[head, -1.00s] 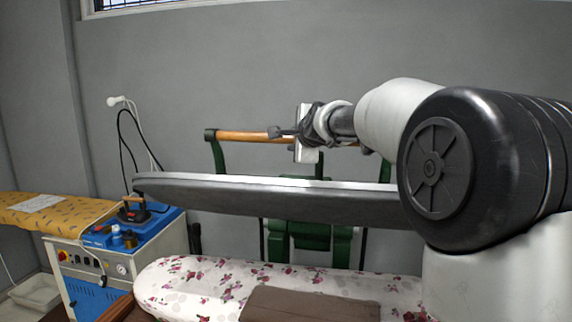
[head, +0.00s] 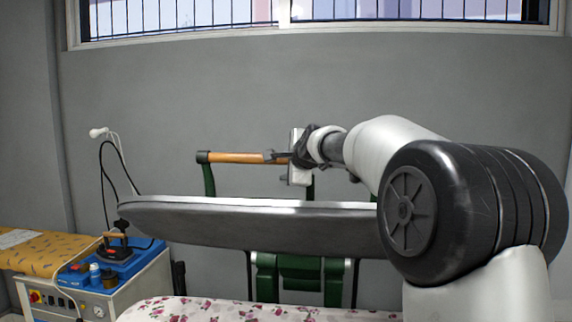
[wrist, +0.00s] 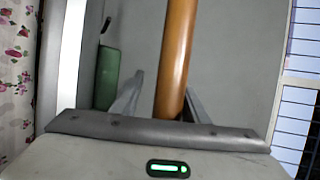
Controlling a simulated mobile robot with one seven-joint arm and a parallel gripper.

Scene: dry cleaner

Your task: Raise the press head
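The press head (head: 250,230) is a long padded grey-black slab with a pale top edge. It hangs raised, roughly level, above the floral press bed (head: 190,312). A wooden handle bar (head: 237,158) is carried on green arms above and behind the press head. My gripper (head: 280,157) is at the right part of this bar. In the wrist view the bar (wrist: 176,55) runs between my two fingers (wrist: 163,100), which are apart. A gap shows on the left of the bar; contact on the right cannot be told.
A blue-topped steam unit (head: 105,270) with an iron (head: 117,248) stands at the left, beside a yellow patterned board (head: 45,250). A grey wall and a barred window (head: 350,10) are behind. Green press supports (head: 300,275) show under the head.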

